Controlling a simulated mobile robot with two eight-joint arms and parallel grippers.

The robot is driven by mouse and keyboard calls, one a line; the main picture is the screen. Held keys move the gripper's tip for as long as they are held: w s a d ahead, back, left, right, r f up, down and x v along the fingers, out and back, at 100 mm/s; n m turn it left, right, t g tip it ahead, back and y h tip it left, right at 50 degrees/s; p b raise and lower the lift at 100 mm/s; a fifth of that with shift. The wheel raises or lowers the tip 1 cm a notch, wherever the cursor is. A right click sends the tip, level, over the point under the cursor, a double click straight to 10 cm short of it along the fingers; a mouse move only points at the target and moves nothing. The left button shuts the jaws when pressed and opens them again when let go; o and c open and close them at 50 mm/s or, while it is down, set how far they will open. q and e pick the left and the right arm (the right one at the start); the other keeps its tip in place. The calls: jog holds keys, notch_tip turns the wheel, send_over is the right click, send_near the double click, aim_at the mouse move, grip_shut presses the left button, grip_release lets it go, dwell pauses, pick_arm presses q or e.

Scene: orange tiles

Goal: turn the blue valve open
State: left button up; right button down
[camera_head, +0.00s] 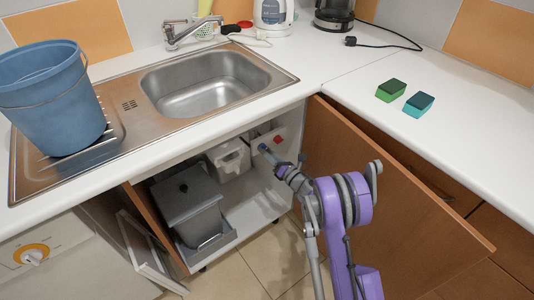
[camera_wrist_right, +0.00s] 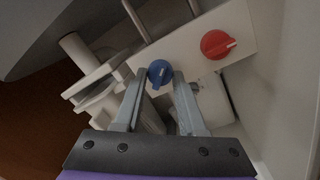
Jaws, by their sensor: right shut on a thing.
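The blue valve (camera_wrist_right: 159,73) is a round knob with a pale pointer mark, on a white panel inside the open sink cabinet. In the head view, only a small blue part of the valve (camera_head: 263,148) shows at the tip of my right gripper (camera_head: 272,156). In the right wrist view, the two fingers of my right gripper (camera_wrist_right: 160,78) stand on either side of the knob and are shut on it. The mark on the knob points up and slightly right in that view. My left gripper is not in view.
A red valve (camera_wrist_right: 217,44) sits beside the blue one on the panel (camera_wrist_right: 244,24). A grey bin (camera_head: 190,205) stands below in the cabinet. The open brown door (camera_head: 400,205) is right of my arm. A blue bucket (camera_head: 52,100) and sponges (camera_head: 391,90) are on the counter.

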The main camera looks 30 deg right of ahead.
jog(key=shift+a+m+t+h, duration=0.1)
jog(key=shift+m+t+h, duration=0.3)
jog(key=shift+m, duration=4)
jog(key=shift+c, duration=2.4)
grip_release()
jog(key=s, duration=0.7)
jog(key=shift+s+d+f+p, duration=0.25)
jog(key=shift+d+f+p, duration=0.05)
jog(key=shift+f+p, duration=0.1)
jog(key=shift+r, duration=0.1)
